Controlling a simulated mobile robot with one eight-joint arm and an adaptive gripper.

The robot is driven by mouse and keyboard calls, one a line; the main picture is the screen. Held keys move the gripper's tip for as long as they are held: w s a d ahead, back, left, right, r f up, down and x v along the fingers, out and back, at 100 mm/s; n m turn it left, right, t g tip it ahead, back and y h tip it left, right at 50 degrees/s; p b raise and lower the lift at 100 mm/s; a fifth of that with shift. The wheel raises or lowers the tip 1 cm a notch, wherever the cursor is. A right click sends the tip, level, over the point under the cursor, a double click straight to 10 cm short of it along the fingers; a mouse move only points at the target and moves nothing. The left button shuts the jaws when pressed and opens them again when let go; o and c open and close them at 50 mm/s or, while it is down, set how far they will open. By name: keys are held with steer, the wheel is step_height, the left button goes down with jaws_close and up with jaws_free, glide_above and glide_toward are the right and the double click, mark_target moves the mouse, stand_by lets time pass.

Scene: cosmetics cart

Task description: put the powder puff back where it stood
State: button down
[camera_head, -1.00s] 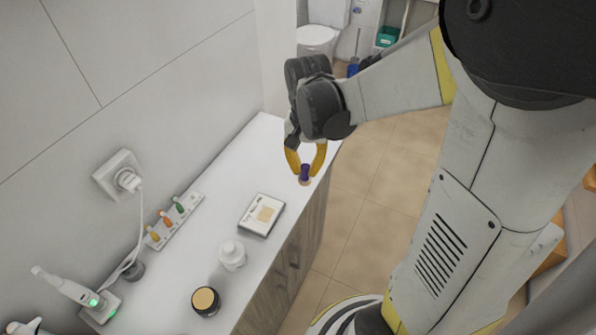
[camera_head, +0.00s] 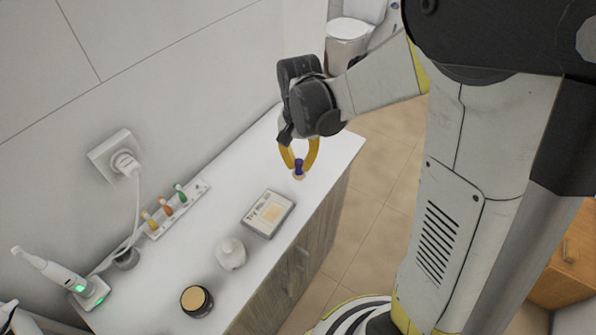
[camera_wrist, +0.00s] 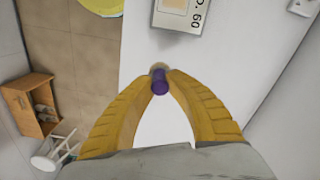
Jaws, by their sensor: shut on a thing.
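The powder puff (camera_head: 298,169) has a purple handle and a pale tan pad below it. My gripper (camera_head: 299,158) has yellow fingers shut on its handle and holds it with the pad downward, over the far part of the white counter (camera_head: 222,198). In the wrist view the puff (camera_wrist: 160,84) sits between the tips of my gripper (camera_wrist: 160,82), with the tan pad just showing past the handle. I cannot tell whether the pad touches the counter.
A flat white box (camera_head: 267,214) lies nearest to the puff. A white bottle (camera_head: 230,253) and a dark jar with a tan top (camera_head: 197,301) stand farther toward the front. A rack (camera_head: 176,208) with three coloured pieces, a charger and a wall plug line the wall.

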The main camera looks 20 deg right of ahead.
mark_target(300, 173)
steer(key=shift+f+b, duration=0.7)
steer(key=shift+f, duration=1.25)
steer(key=shift+f, duration=0.1)
steer(key=shift+f, duration=0.15)
steer(key=c, duration=1.4)
jaws_free()
